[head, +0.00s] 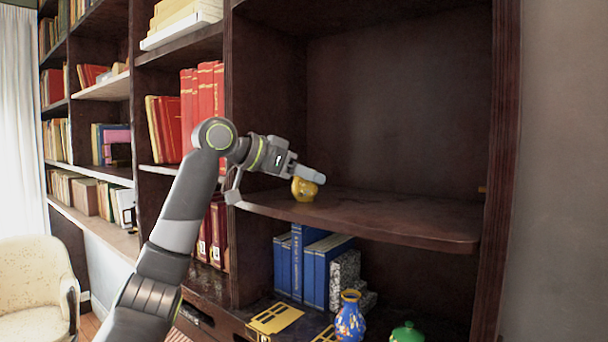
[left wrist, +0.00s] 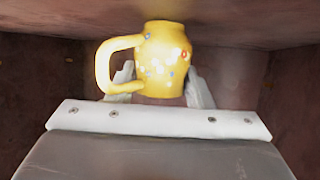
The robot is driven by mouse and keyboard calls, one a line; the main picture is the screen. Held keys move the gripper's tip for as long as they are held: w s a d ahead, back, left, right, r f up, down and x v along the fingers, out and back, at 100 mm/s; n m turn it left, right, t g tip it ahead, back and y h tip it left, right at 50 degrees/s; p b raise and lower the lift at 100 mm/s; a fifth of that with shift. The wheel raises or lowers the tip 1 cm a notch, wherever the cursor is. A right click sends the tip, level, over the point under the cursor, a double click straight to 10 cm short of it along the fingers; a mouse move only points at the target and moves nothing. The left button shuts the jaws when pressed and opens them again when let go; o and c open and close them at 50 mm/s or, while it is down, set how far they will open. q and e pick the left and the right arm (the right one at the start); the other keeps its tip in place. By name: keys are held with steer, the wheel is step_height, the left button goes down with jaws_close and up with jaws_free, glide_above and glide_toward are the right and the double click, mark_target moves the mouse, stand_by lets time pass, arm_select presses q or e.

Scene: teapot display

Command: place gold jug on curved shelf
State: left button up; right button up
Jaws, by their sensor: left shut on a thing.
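The gold jug (head: 304,191) is at the left end of the curved shelf (head: 400,212), just above or on its surface; I cannot tell if it touches. My left gripper (head: 308,177) is shut on the jug, reaching in from the left over the shelf's front edge. In the left wrist view the jug (left wrist: 164,62) is yellow with small coloured spots, its handle to the left. The white fingers of the gripper (left wrist: 160,88) stand on either side of its body, partly hidden behind it. My right gripper is not in view.
The curved shelf is bare to the right of the jug, up to the dark upright (head: 497,180). Below stand blue books (head: 297,262), a blue vase (head: 350,318) and a green lidded pot (head: 407,333). Red books (head: 203,105) fill the bay on the left.

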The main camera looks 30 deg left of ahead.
arm_select(q)
steer(key=shift+d, duration=0.15)
steer(key=o, duration=0.9)
steer(key=shift+o, duration=0.6)
steer(key=shift+f, duration=0.1)
steer(key=shift+s+r, duration=0.2)
steer(key=b+v, duration=0.3)
steer(key=v, duration=0.8)
steer(key=shift+s+a, duration=0.25)
steer(key=shift+a, duration=0.1)
steer(key=shift+r, duration=0.1)
